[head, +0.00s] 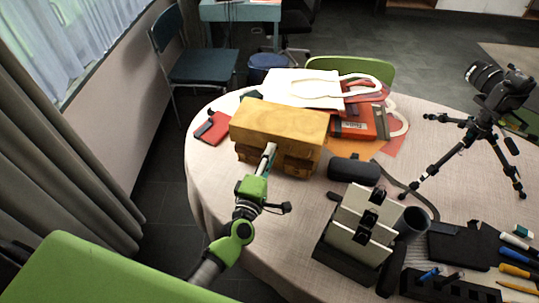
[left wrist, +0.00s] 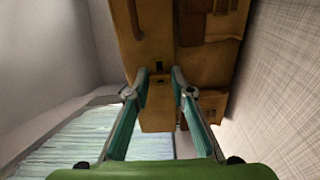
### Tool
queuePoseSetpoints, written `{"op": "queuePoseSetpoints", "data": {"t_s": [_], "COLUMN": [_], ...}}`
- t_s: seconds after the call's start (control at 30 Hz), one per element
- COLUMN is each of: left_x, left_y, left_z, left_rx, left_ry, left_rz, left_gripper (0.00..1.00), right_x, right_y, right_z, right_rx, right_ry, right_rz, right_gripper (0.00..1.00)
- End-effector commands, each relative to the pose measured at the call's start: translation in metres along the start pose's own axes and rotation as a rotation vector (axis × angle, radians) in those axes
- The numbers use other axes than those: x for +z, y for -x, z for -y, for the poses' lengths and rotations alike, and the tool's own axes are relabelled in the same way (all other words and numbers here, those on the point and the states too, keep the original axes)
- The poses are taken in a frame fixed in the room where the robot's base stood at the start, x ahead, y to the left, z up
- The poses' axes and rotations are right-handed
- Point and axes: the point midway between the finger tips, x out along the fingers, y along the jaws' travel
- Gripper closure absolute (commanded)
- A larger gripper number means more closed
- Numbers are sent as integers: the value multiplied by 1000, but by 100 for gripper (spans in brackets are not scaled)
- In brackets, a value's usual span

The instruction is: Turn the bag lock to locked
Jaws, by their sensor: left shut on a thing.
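The bag (head: 278,122) is a tan-brown case with a smooth top, standing on the table's left part in the head view. Its front, with straps and pockets, also fills the top of the left wrist view (left wrist: 207,62). My left gripper (head: 270,153) reaches the bag's front. In the left wrist view its two teal fingers (left wrist: 159,76) close on the small bag lock (left wrist: 159,80), a dark-slotted piece on the front. The fingers partly cover the lock, and its exact turn is hard to tell. My right gripper is not in view.
The round table (head: 222,168) has bare cloth left of the bag. A red notebook (head: 213,127) lies left of the bag. A dark case (head: 354,169) and an upright cream-panelled stand (head: 361,226) are to the right. A camera tripod (head: 481,126) stands farther right. A green chair (head: 105,272) is in front.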

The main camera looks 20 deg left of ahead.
Motion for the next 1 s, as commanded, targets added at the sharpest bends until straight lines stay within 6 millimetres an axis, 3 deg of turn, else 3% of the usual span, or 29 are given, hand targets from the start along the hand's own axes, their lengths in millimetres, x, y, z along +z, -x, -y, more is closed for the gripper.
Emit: {"op": "queuePoseSetpoints", "data": {"t_s": [0.17, 0.2, 0.23, 0.27, 0.67, 0.77, 1.0], "left_x": [-1, -1, -1, -1, 0, 0, 0], "left_y": [-1, -1, -1, -1, 5, 19, 70], "left_z": [-2, -2, -2, -2, 0, 1, 1], "left_rx": [4, 4, 4, 4, -1, -2, -3], "left_ry": [-3, -3, -3, -2, -1, -1, -2], "left_rz": [-2, -2, -2, -2, 0, 1, 1], "left_gripper": [100, 70, 63, 61, 61, 61, 61], "right_x": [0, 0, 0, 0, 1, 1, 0], "right_y": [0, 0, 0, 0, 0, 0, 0], "right_z": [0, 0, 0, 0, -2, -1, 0], "right_rx": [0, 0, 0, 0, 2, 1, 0], "right_ry": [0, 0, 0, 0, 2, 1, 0], "right_rz": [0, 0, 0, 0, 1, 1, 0], "right_gripper": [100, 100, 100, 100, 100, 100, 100]}}
